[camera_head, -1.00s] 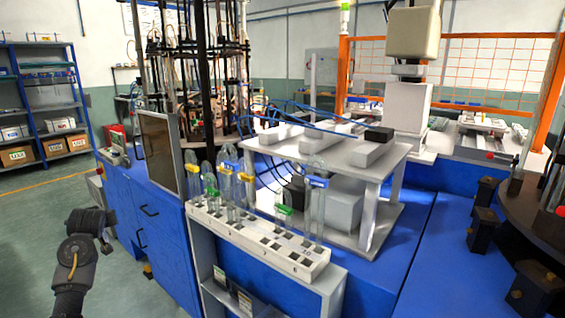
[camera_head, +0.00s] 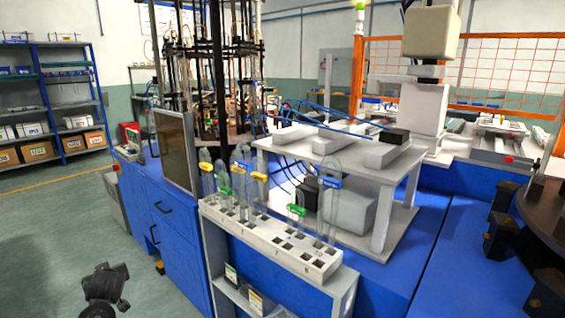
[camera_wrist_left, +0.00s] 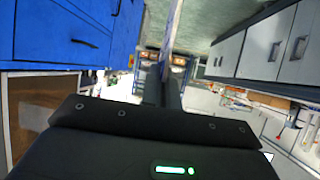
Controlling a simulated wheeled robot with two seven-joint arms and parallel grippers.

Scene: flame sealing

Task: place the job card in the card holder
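In the left wrist view, the two dark fingers of my left gripper (camera_wrist_left: 165,92) are close together on a thin, pale, flat piece seen edge-on, which I take to be the job card (camera_wrist_left: 174,35). Its face and any print are hidden. In the head view only part of my dark left arm shows at the lower left; the fingers and card cannot be made out. Small upright cards in dark frames, one green and white (camera_head: 231,273) and one yellow and white (camera_head: 255,301), stand on the shelf under the tube rack. I cannot tell which is the card holder. My right gripper is out of view.
A white rack (camera_head: 275,243) with several glass tubes tops the grey shelf unit. A blue cabinet (camera_head: 165,225) with a dark panel (camera_head: 174,150) stands to its left. The green floor (camera_head: 60,225) at the left is open. A white raised platform (camera_head: 400,165) stands behind the rack.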

